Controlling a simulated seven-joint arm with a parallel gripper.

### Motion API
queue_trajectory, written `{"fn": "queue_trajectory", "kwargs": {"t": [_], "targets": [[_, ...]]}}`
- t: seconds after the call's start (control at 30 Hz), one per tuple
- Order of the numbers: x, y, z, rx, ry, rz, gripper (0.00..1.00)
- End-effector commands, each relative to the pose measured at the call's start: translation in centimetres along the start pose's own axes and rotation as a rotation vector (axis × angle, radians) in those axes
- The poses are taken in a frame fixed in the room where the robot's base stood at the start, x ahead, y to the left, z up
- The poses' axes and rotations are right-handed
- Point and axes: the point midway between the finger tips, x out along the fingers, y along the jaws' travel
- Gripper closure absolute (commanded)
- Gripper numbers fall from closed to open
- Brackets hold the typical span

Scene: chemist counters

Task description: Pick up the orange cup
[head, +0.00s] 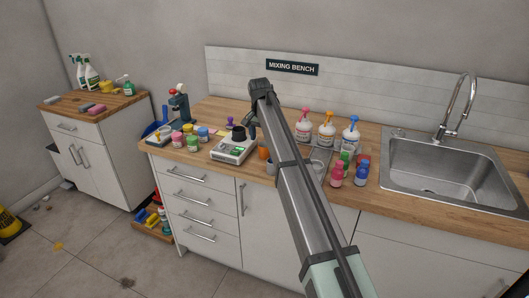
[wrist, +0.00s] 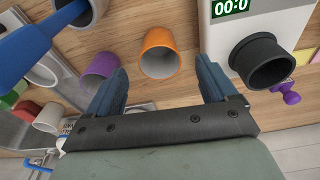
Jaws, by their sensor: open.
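The orange cup (wrist: 160,54) stands on the wooden counter in the wrist view, ahead of the gap between my fingers. A small part of the orange cup (head: 263,153) shows in the head view, just left of my arm. My gripper (wrist: 158,85) is open and empty, with its two blue fingers spread and pointing toward the cup. The fingers do not touch the cup. In the head view my arm hides much of the gripper and the counter around the cup.
A purple cup (wrist: 102,68) stands close left of the orange one. A white scale (head: 234,148) with a black cup (wrist: 259,60) on it is at the right in the wrist view. Several pump bottles (head: 327,134) and small bottles stand right of my arm, near the sink (head: 430,165).

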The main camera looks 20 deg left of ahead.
Motion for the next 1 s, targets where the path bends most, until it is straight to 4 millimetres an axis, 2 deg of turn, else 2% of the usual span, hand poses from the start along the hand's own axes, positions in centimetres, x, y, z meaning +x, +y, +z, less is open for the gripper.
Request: {"fn": "queue_trajectory", "kwargs": {"t": [0.27,0.63,0.87,1.0], "targets": [[1.6,0.0,0.0,0.000,0.000,-0.001,0.15],[5.9,0.1,-0.1,0.000,-0.001,0.000,0.15],[6.1,0.0,-0.1,0.000,0.000,-0.001,0.15],[6.1,0.0,-0.1,0.000,0.000,-0.001,0.26]]}}
